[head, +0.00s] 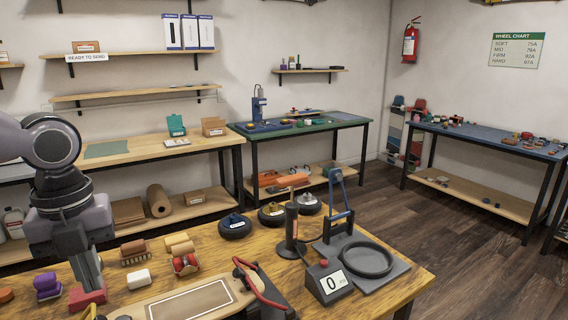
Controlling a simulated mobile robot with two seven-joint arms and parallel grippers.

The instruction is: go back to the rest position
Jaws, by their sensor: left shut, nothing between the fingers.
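My left arm comes in from the left edge, with its wrist pointing down. My left gripper (92,282) is low over the left part of the near wooden workbench (325,225). It is shut and holds nothing. Its tips are just above or in front of a red block (88,299); I cannot tell if they touch it. A skateboard deck (190,303) with a pale panel lies on the bench to the right of the gripper. My right gripper is not in view.
Beside the gripper are purple pieces (47,285), a white piece (139,279) and a red-and-tan piece (184,263). The floor (470,255) at right is clear.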

